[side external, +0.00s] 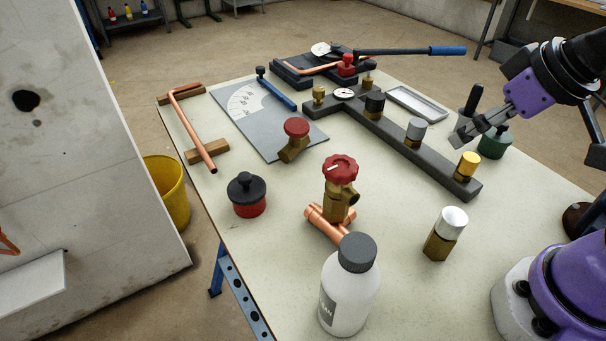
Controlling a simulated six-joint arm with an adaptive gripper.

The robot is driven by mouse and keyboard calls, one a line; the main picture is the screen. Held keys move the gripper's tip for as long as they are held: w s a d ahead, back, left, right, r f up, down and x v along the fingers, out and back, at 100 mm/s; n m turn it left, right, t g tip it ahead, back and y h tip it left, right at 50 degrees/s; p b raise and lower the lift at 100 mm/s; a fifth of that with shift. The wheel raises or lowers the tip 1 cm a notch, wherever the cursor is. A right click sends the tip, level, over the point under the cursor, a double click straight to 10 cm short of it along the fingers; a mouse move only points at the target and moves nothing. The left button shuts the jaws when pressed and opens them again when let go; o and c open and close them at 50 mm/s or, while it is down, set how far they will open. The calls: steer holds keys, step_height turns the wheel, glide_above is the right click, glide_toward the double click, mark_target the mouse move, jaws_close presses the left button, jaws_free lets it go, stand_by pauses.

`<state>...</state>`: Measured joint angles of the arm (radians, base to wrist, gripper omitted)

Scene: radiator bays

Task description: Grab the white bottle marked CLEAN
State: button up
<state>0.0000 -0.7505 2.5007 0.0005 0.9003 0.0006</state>
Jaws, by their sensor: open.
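The white bottle (349,293) stands upright near the front edge of the table, with a dark grey cap. A grey label wraps its left side; only the end of its lettering shows, so I cannot read the whole word. My gripper (460,142) is at the upper right, beyond the bottle and well apart from it. It is open with nothing between its fingers, near the dark manifold bar and the green-based object. The bottle is not hidden by my arm.
A red-handled brass valve on copper pipe (338,200) stands just behind the bottle. A brass valve with a silver cap (445,234) stands to its right. A red pot with black lid (247,195) is at left. A dark manifold bar (400,150) crosses the table.

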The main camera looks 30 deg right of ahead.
stand_by(0.4)
steer(key=c, duration=0.4)
steer(key=n+g+y, duration=0.3)
steer(key=n+y, duration=0.1)
steer(key=n, duration=0.7)
glide_toward(361, 247)
steer(key=shift+n, duration=0.4)
steer(key=x, duration=0.4)
steer(key=shift+d+f, duration=0.15)
steer(key=shift+x, duration=3.05)
